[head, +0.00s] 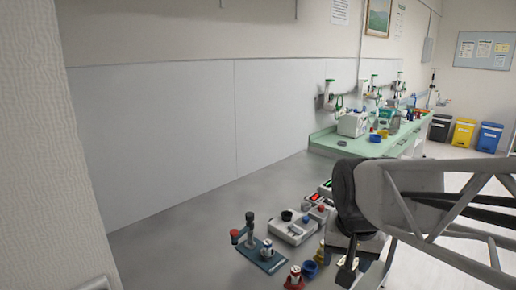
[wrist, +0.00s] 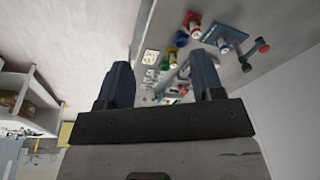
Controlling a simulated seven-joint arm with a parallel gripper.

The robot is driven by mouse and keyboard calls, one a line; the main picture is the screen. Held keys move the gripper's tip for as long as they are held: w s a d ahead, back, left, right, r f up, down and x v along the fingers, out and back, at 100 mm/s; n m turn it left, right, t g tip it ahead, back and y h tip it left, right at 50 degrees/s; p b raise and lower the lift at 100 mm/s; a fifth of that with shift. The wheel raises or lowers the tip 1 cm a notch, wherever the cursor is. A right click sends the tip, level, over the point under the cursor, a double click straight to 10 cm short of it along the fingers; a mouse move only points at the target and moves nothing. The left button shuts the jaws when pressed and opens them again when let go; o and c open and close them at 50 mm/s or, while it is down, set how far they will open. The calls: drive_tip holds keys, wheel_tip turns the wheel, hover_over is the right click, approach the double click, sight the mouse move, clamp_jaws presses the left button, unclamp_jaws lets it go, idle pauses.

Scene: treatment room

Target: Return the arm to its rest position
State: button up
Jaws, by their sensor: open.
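My gripper (wrist: 163,85) shows in the wrist view with its two dark blue fingers spread apart and nothing between them. The fingers are clear of the objects on the grey worktop (head: 190,215), which appear beyond them. In the head view my arm reaches in from the right, and the gripper end (head: 355,268) hangs at the lower right, partly hidden behind my own arm links. It is beside the group of small objects; the exact gap cannot be told.
On the worktop stand a blue stand with a red knob (head: 262,258), a white device (head: 294,230), a blue cup (head: 310,270) and a red-and-white bottle (head: 294,279). A green bench (head: 350,147) with equipment is behind. The worktop's left side is clear.

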drive_tip(key=s+d+f+n, duration=0.1)
drive_tip(key=s+f+n, duration=0.1)
drive_tip(key=s, duration=0.6)
drive_tip(key=shift+s+d+f+n, duration=0.25)
drive_tip(key=shift+d+f+n, duration=0.05)
drive_tip(key=shift+d+f, duration=0.05)
